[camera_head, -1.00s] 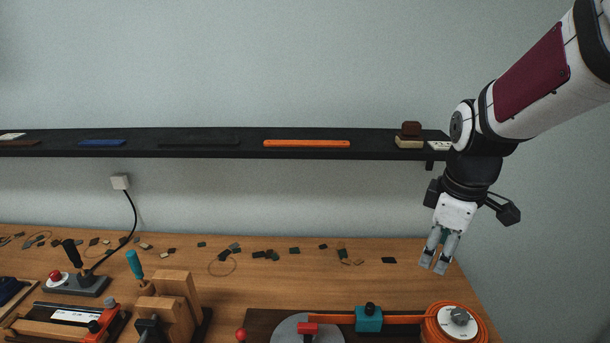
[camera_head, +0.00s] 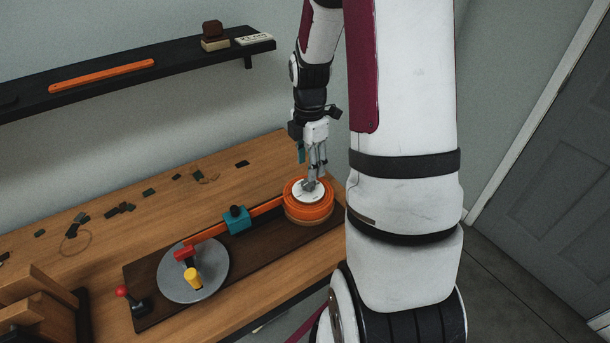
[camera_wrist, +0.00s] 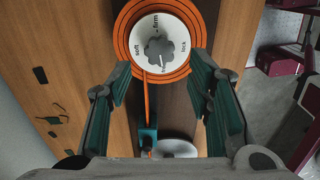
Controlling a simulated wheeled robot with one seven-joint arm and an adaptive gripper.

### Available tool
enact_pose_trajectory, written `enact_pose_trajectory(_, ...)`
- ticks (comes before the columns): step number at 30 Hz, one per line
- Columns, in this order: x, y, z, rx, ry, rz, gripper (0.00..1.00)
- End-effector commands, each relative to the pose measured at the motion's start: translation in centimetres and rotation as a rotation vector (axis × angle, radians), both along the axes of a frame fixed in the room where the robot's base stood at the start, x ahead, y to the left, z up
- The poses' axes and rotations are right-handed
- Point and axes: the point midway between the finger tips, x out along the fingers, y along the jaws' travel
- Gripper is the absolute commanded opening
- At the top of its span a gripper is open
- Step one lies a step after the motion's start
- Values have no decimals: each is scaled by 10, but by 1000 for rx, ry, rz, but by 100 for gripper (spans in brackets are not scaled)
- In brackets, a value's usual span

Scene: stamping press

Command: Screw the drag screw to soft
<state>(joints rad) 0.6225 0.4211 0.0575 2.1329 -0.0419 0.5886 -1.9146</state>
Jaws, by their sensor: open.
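The drag screw is a grey lobed knob (camera_wrist: 160,51) on a white dial (camera_wrist: 143,64) inside an orange coil (camera_wrist: 122,40). The dial reads soft at left, firm at top and lock at right in the wrist view. Another label below the knob is too small to read surely; a pale mark on the knob seems to point toward it. My gripper (camera_wrist: 160,80) is open, with its teal-padded fingers apart on either side of the dial's near edge. In the head view my gripper (camera_head: 314,180) points down just over the dial (camera_head: 300,194) and partly hides the knob; contact cannot be told.
An orange strip (camera_head: 264,208) runs from the coil through a teal block (camera_head: 237,220) toward a grey disc (camera_head: 215,285) with a yellow-topped post (camera_head: 193,278). A red-knobbed lever (camera_head: 123,291) stands at the base board's left end. A black shelf (camera_head: 100,95) runs along the wall.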

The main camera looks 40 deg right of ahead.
Motion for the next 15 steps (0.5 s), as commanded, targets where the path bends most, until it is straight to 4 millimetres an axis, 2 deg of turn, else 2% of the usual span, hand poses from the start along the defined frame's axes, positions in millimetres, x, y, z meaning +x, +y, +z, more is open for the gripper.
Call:
enact_pose_trajectory(3,3,0,-21,0,2,-2,47)
enact_pose_trajectory(15,3,0,-69,0,0,-4,47)
